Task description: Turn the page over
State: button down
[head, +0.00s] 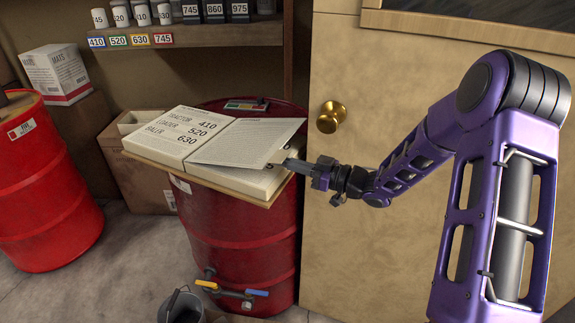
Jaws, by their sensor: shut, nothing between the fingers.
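An open book (158,157) lies on a board on top of a red drum. Its left page lists TRACTOR 410, LOADER 520 and BALER 630. A page (246,141) on the right side is lifted at its near right edge, and part of another printed page shows beneath it. My gripper (290,165) is at the right edge of the book, with its fingertips at or under the raised page edge. It is shut with nothing held. Whether the fingertips touch the page cannot be told.
The red drum (235,235) has taps low on its front, above a bucket (181,306). Another red drum (45,190) stands left. A door with a brass knob (331,117) is behind my arm. A shelf (190,36) holds numbered containers. A cardboard box (140,178) stands behind the book.

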jog(key=shift+r, duration=0.1)
jog(key=shift+w+a+r+p, duration=0.25)
jog(key=shift+a+r+p, duration=0.4)
jog(key=shift+r, duration=0.5)
jog(key=shift+w+a+r+p, duration=0.2)
jog(key=shift+a+r+p, duration=0.2)
jog(key=shift+r+p, duration=0.6)
jog(key=shift+w+a+r+p, duration=0.25)
jog(key=shift+a+r+p, duration=0.35)
jog(key=shift+r, duration=0.65)
jog(key=w+a+r, duration=0.3)
jog(key=a+r, duration=0.2)
jog(key=a, duration=0.2)
jog(key=shift+w, duration=0.2)
jog(key=shift+a, duration=0.15)
jog(key=r+x, duration=0.2)
jog(key=x, duration=0.8)
